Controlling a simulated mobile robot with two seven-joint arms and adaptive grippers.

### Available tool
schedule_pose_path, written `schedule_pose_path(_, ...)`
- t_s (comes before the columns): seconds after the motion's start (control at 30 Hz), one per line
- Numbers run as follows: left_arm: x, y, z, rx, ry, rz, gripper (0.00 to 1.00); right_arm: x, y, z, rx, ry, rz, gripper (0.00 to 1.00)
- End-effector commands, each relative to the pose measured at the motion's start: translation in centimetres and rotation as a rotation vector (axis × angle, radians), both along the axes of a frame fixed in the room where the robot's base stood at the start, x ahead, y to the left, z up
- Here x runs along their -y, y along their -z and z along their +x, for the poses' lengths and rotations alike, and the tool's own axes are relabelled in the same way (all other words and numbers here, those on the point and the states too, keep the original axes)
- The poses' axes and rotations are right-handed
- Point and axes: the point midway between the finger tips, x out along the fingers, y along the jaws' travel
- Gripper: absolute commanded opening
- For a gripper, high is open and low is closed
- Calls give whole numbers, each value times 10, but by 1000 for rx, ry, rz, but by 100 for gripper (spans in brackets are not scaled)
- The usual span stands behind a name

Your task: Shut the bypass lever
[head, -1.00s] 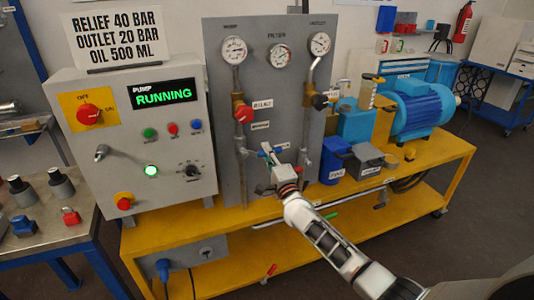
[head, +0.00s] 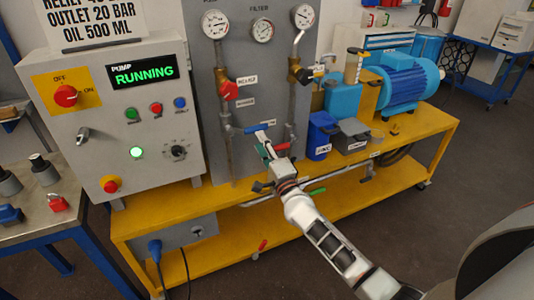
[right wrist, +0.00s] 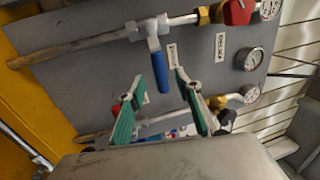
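The bypass lever has a blue handle (head: 257,128) on the left vertical pipe of the grey panel. The handle sticks out sideways, across the pipe. In the right wrist view the blue handle (right wrist: 162,72) stands square to its pipe, under a metal valve body. My right gripper (head: 264,147) is just below the handle in the head view. In the right wrist view its two green-padded fingers (right wrist: 160,85) are spread apart and empty, with the handle showing between their tips. I cannot tell the exact gap in depth. My left gripper is not in view.
A red-handled valve (head: 229,91) sits above on the same pipe. A second pipe (head: 292,115) runs to the right, with a black-handled valve (head: 304,75). The control box (head: 128,125) stands left, its display reading RUNNING. A blue container (head: 321,136) stands to the right.

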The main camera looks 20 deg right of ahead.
Motion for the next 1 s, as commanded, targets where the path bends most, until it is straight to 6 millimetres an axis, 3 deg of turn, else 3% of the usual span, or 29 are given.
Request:
schedule_pose_path(0.1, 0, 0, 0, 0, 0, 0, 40, 1, 4, -20, -1, 1, 0, 34)
schedule_pose_path(0.3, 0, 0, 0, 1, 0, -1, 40, 2, 8, -39, 0, 0, -2, 34)
schedule_pose_path(0.87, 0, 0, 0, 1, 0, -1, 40, 2, 8, -43, 1, 1, -3, 34)
schedule_pose_path(1.0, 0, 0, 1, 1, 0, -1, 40, -8, 25, -57, -23, -14, -86, 34)
